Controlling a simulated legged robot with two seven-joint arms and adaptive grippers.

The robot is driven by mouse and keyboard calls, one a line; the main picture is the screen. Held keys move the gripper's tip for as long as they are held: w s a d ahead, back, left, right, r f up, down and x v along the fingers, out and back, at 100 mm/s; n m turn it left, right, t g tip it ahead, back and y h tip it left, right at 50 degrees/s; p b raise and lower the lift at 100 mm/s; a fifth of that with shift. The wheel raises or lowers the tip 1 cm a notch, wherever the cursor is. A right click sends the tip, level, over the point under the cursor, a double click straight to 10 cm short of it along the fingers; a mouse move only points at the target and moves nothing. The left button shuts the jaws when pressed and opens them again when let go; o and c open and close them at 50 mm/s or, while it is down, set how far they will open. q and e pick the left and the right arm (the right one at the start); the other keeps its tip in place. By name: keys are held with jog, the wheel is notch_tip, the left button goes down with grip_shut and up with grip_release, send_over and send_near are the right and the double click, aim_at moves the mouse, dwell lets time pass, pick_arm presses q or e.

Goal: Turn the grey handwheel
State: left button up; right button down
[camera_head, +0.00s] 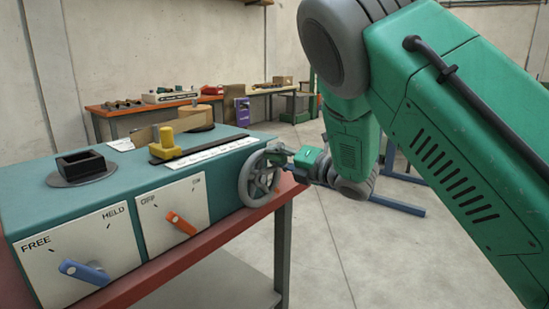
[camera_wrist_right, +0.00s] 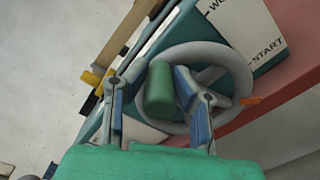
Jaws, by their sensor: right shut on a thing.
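The grey handwheel (camera_head: 243,181) is on the right end of the teal machine, a spoked ring standing upright. It also shows in the right wrist view (camera_wrist_right: 238,64), with a green cylindrical handle (camera_wrist_right: 159,88) at its rim. My right gripper (camera_head: 281,155) reaches the upper right of the wheel, coming from the right. In the wrist view its two fingers lie either side of the green handle, and it is shut on that handle. The gripper partly hides the wheel's lower part in the wrist view. My left gripper is not in view.
The machine's front (camera_head: 100,210) has a blue lever (camera_head: 84,271) pointing to a FREE/HELD plate and an orange lever (camera_head: 180,223). A yellow block (camera_head: 166,140) and a black square holder (camera_head: 80,163) are on top. An orange marker (camera_wrist_right: 250,101) is near the wheel rim by START.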

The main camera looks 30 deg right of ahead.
jog(key=shift+s+f, duration=0.1)
jog(key=shift+f, duration=0.25)
jog(key=c, duration=1.3)
grip_release()
jog(key=shift+c, duration=0.2)
jog(key=shift+d+r, duration=0.1)
jog(key=shift+s, duration=0.1)
jog(key=v, duration=1.2)
jog(key=shift+d, duration=0.1)
